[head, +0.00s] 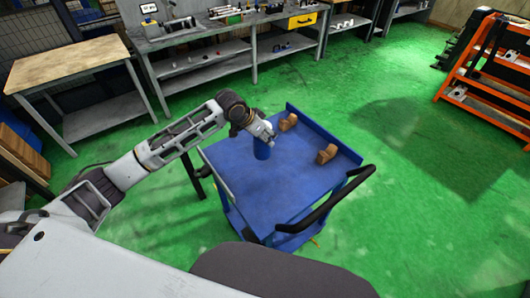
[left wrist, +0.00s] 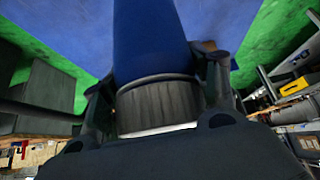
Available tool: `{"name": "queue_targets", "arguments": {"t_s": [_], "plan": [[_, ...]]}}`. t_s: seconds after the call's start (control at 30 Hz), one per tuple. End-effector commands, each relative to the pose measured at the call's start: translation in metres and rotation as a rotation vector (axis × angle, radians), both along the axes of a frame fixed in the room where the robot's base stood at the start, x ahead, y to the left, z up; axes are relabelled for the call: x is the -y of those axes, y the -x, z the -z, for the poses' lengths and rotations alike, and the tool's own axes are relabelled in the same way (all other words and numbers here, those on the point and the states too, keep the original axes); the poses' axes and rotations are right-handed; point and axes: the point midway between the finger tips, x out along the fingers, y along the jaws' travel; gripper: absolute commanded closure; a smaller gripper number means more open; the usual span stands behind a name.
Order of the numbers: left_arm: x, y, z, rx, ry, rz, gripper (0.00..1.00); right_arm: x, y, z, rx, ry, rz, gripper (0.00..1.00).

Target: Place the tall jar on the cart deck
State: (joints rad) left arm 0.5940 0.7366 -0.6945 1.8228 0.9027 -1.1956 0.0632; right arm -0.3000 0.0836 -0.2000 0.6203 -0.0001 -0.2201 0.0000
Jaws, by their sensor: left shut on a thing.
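The tall jar (head: 262,149) is blue and stands upright, as far as I can see, at or just above the cart deck near its back left part. I cannot tell whether its base touches the deck. The blue cart deck (head: 275,190) is a flat tray with a raised back rim. My left gripper (head: 262,133) is shut on the jar's top. In the left wrist view, the fingers of my left gripper (left wrist: 158,110) sit on both sides of the grey ribbed lid, with the blue jar (left wrist: 150,40) beyond it. My right gripper is not in view.
Two brown objects (head: 327,154) (head: 288,122) lie along the deck's back right side. A black handle (head: 325,205) is at the cart's front right. A wooden-topped table (head: 65,65) and a grey workbench (head: 230,30) stand behind. The deck's front and middle are clear.

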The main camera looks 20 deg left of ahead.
Motion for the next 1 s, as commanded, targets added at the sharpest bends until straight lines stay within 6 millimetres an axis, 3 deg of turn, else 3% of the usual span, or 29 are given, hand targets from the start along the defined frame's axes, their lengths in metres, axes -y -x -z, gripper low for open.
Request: {"name": "queue_targets", "arguments": {"t_s": [0.3, 0.73, 1.0], "plan": [[0.0, 0.0, 0.036, 0.001, 0.001, 0.0, 0.68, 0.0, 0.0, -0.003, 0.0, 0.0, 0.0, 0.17], [0.0, 0.0, 0.041, 0.001, 0.001, 0.0, 0.68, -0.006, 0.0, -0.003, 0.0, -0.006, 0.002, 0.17], [0.0, 0.0, 0.066, -0.001, -0.001, 0.0, 0.68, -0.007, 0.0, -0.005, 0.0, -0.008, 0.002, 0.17]]}}
